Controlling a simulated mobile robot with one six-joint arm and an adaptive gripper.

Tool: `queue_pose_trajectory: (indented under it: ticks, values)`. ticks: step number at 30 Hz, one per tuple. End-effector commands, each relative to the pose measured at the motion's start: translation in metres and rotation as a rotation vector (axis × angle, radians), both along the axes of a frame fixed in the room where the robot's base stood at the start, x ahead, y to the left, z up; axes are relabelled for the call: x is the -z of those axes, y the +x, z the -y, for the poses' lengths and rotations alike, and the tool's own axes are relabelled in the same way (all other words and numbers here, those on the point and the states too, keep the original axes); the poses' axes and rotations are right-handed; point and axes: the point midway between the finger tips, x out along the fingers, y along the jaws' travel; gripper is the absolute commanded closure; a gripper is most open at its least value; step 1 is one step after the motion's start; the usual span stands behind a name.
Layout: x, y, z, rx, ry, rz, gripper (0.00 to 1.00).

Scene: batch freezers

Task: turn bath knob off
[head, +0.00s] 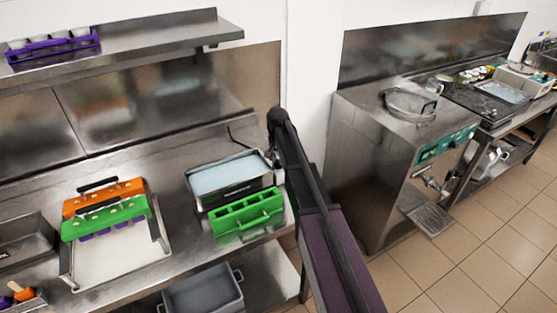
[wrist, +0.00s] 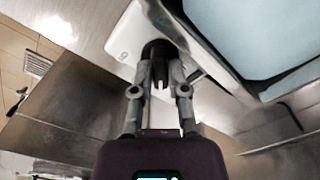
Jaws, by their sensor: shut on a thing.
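The bath (head: 236,183) is a metal box with pale blue liquid, standing on the steel bench. In the wrist view, the blue liquid surface and dark rim of the bath (wrist: 262,92) fill the upper right. The dark round bath knob (wrist: 156,48) sits on the bath's pale side panel, beside a small printed mark. My gripper (wrist: 160,76) is shut on the knob, with one finger at each side. The knob's face is partly covered by the fingers, so its setting cannot be read. In the head view, my arm hides the knob and gripper.
A green mold (head: 247,214) stands right in front of the bath. Orange (head: 103,197) and green molds rest over a white tray (head: 115,262) to the left. A shelf (head: 130,45) hangs above. A steel machine (head: 385,160) stands right, past open floor.

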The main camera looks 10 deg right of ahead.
Motion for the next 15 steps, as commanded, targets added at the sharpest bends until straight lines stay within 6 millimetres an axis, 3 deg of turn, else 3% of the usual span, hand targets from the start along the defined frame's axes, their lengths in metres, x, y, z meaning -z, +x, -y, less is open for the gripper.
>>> queue_pose_trajectory:
  ticks: [15]
  values:
    - [0.0002,0.0009,-0.0008,-0.488,0.0,0.002,1.0]
